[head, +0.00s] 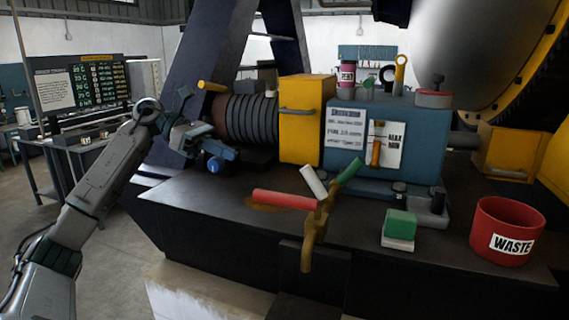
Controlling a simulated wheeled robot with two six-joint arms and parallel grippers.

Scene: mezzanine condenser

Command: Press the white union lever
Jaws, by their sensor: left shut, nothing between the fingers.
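The white union lever (313,181) is a short white handle tilted up to the left. It stands on a brass valve fitting (310,235) at the front edge of the dark bench. A red lever (286,200) points left from the same fitting, and a green lever (348,173) points up to the right. My left gripper (229,154) is shut and empty, left of the levers and near the ribbed cylinder. It is clearly apart from the white lever. My right gripper is not in view.
A blue box (415,168) with labels and a yellow box (304,120) stand behind the levers. A ribbed dark cylinder (252,121) is at left. A green-topped block (400,224) and a red waste bin (506,232) sit to the right. Bare bench top (215,195) lies left of the red lever.

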